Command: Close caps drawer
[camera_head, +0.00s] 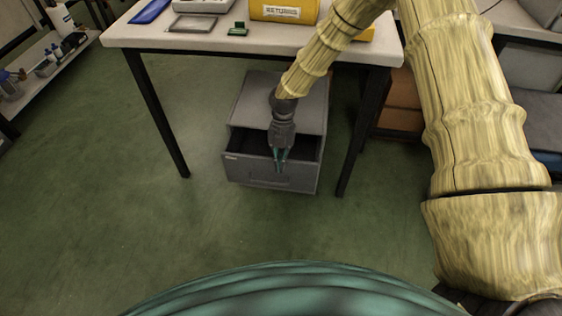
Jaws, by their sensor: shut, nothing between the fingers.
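A grey drawer cabinet (257,101) stands on the floor under the table. Its caps drawer (238,170) is pulled partly out toward me, and its dark inside shows on both sides of my gripper. A small label sits at the left of the drawer front. My gripper (280,169) points down at the drawer front with its teal fingers shut and empty. It overlaps the front near its middle. I cannot tell whether the fingers touch the front. The drawer's contents are too dark to make out.
A white table (130,35) with black legs stands over the cabinet. On it are a yellow returns bin (284,10), a green item (238,29) and a grey tray (192,24). Brown boxes (400,100) lie to the right. The green floor in front is clear.

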